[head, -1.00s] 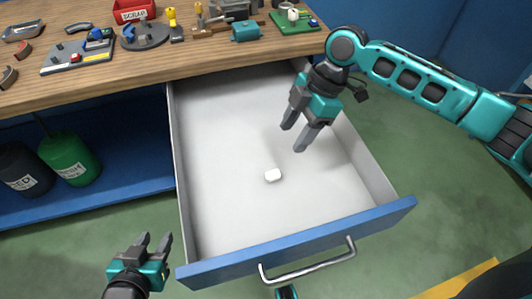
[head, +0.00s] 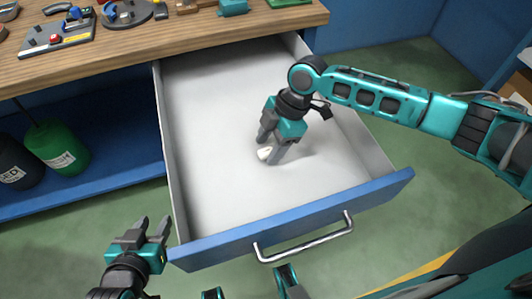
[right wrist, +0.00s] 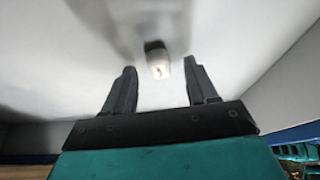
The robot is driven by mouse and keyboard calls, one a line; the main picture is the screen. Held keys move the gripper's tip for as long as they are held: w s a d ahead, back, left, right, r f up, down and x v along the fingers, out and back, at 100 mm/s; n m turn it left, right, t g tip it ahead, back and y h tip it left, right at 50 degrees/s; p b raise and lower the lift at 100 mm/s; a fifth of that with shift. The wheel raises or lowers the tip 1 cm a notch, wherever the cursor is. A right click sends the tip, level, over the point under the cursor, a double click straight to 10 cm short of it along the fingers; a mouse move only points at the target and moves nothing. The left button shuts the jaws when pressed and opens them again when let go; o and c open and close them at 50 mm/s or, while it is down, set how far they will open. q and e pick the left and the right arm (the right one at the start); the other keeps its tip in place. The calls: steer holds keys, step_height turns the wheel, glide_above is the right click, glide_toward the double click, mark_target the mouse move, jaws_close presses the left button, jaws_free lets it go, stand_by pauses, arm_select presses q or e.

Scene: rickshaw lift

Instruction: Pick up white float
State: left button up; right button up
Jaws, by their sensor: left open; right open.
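The white float (head: 264,153) is a small white block lying on the floor of the open drawer (head: 210,190). In the right wrist view the float (right wrist: 158,65) shows a dark end and lies between the lines of my two fingers, just past their tips. My right gripper (head: 270,150) is open and low in the drawer, its fingers at either side of the float and partly hiding it in the head view. The right gripper also shows in the right wrist view (right wrist: 162,78). My left gripper (head: 150,228) is open and empty, outside the drawer at the front left.
The drawer's side walls and blue front with a metal handle (head: 305,238) surround the float. A wooden workbench (head: 140,50) with tools and parts stands behind. A green canister (head: 55,147) sits on the blue shelf at left.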

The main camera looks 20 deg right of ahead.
steer(key=shift+a+f, duration=0.2)
steer(key=shift+f, duration=0.25)
jaws_close()
steer(key=shift+r, duration=0.1)
